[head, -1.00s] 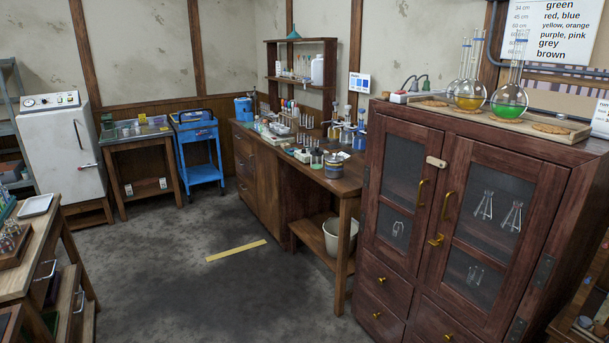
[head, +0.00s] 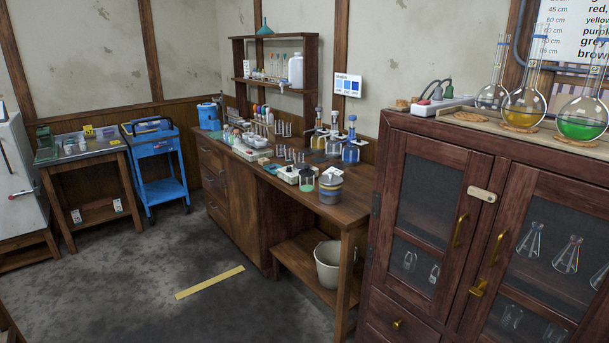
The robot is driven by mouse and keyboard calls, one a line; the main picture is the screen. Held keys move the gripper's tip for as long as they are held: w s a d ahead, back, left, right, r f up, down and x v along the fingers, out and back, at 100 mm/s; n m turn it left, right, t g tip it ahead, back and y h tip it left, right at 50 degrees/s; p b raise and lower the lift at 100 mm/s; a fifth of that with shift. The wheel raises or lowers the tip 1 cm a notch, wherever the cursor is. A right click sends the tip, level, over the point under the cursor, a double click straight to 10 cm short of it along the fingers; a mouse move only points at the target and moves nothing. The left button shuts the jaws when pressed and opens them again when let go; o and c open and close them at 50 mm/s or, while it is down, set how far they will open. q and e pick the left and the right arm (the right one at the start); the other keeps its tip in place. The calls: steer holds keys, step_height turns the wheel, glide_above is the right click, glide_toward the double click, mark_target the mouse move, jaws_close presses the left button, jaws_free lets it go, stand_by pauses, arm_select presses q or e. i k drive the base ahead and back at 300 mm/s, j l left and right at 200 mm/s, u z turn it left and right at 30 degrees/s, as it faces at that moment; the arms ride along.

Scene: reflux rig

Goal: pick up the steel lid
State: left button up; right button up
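I cannot pick out a steel lid for certain. A squat round container (head: 331,192) with dark and tan bands stands near the front end of the long wooden bench (head: 345,212). Its top is greyish with a pale label or card at it, too small to tell whether this is a lid. A small jar with green contents (head: 306,183) stands just left of it. Neither of my grippers is in view.
A tall cabinet (head: 424,226) with round flasks on top stands at the right. A bucket (head: 328,266) sits on the bench's lower shelf. A blue cart (head: 160,172) stands at the back left. The floor (head: 130,270) is open, with a yellow strip (head: 210,282).

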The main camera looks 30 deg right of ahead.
mark_target(330, 179)
steer(key=i+j+z, duration=0.15)
steer(key=i+z, duration=0.25)
steer(key=i+j+z, duration=0.25)
steer(key=z, duration=0.15)
steer(key=i+j+z, duration=0.6)
steer(key=j+z, duration=0.2)
